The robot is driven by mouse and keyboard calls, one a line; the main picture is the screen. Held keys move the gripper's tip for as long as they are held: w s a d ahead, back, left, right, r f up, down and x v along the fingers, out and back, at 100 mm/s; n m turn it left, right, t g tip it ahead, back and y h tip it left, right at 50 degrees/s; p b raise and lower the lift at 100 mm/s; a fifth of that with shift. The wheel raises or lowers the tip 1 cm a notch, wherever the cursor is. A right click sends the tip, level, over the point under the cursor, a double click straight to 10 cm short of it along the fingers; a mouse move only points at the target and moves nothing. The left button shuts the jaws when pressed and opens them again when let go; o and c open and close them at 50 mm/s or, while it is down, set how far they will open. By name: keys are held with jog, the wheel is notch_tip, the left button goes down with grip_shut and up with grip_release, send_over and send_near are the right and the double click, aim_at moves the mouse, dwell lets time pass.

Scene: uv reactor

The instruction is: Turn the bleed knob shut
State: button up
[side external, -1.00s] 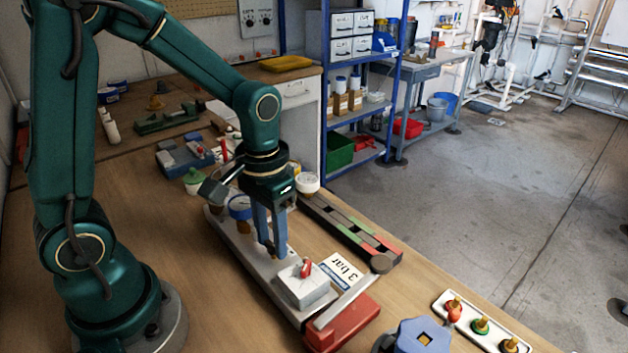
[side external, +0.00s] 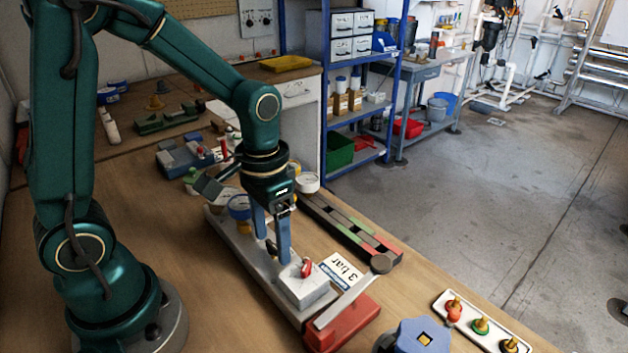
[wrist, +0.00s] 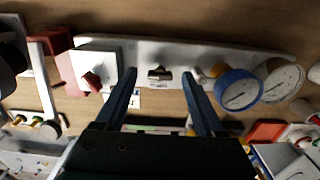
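A grey panel bar (side external: 232,243) lies on the bench, carrying gauges, a small knob and a white box with a red knob (side external: 305,269). My gripper (side external: 271,248) points down over its middle, fingers apart and empty. In the wrist view, the small metallic knob (wrist: 160,74) shows in the gap between the fingertips (wrist: 160,77), with space on both sides. Neither finger appears to touch it; their exact height over the panel is unclear. The red knob (wrist: 92,80) is left of the fingers there. I cannot tell from labels which is the bleed knob.
A blue-rimmed gauge (wrist: 238,89) and a white gauge (wrist: 283,81) stand close to the right finger in the wrist view. A lever with a round end (side external: 381,263), a "3 bar" card (side external: 341,270) and a tray of coloured knobs (side external: 482,322) are nearby.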

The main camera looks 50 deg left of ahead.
jog(key=shift+r, duration=2.6)
jog(key=shift+r, duration=0.15)
notch_tip(320, 180, up, 4)
jog(key=s+t, duration=0.1)
jog(key=t, duration=0.5)
send_near(272, 244)
jog(key=shift+s+d+r, duration=0.8)
jog(key=shift+s+r, duration=0.1)
jog(key=shift+r, duration=0.7)
